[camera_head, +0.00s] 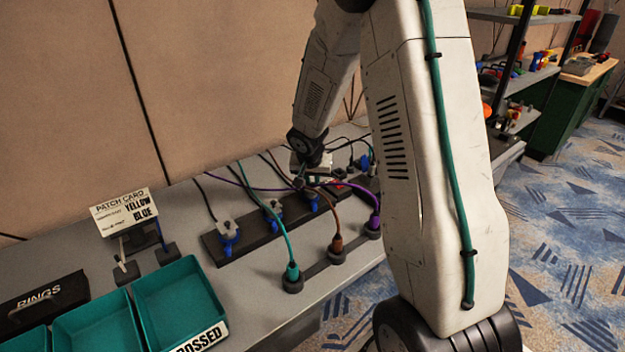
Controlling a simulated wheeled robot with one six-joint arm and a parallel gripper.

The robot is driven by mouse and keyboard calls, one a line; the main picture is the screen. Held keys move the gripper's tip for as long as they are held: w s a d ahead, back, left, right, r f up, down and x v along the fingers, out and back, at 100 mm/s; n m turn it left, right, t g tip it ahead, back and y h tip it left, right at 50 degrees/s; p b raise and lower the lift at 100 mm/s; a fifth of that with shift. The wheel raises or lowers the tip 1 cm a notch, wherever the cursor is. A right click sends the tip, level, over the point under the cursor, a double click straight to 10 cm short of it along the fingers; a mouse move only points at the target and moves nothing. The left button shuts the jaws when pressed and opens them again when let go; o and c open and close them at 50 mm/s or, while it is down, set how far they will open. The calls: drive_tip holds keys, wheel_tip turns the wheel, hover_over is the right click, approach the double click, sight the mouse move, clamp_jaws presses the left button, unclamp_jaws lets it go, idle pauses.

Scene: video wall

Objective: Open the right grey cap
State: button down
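A black strip on the grey bench carries blue connectors with grey caps. The left grey cap (228,226) and a middle grey cap (271,206) show clearly. My gripper (306,178) is low over the right part of the strip, close to a blue connector (313,203). The gripper and arm cover the top of that connector, so I cannot make out a grey cap there or whether it is touched. The fingers are too small and dark to tell open from shut.
Teal (292,270), brown (336,243) and purple (374,222) plugs stand in a front holder, their cables arching past my gripper. Another blue connector (364,161) stands farther back. Teal trays (178,290) and a patch card (125,212) are at left.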

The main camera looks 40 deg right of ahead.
sight(305, 184)
idle(0.3)
drive_tip(key=w+g, duration=0.1)
drive_tip(key=g, duration=0.1)
drive_tip(key=w+r+g, duration=0.1)
drive_tip(key=g, duration=0.1)
drive_tip(key=shift+r+n, duration=0.1)
drive_tip(key=shift+n, duration=0.2)
drive_tip(key=w+g, duration=0.2)
drive_tip(key=g, duration=0.1)
drive_tip(key=shift+a+r, duration=0.1)
drive_tip(key=shift+r, duration=0.15)
drive_tip(key=shift+w+f+n+g+h, duration=0.2)
drive_tip(key=shift+w+g, duration=0.45)
drive_tip(key=shift+g, duration=0.65)
drive_tip(key=shift+w+f+n+g+h, duration=0.15)
drive_tip(key=shift+w+n+g, duration=0.35)
drive_tip(key=shift+g, duration=0.8)
drive_tip(key=shift+w+f+n+g+h, duration=0.15)
drive_tip(key=shift+w+g, duration=0.65)
drive_tip(key=shift+g, duration=0.5)
drive_tip(key=shift+r, duration=0.1)
drive_tip(key=c, duration=1.4)
unclamp_jaws()
drive_tip(key=shift+r, duration=0.1)
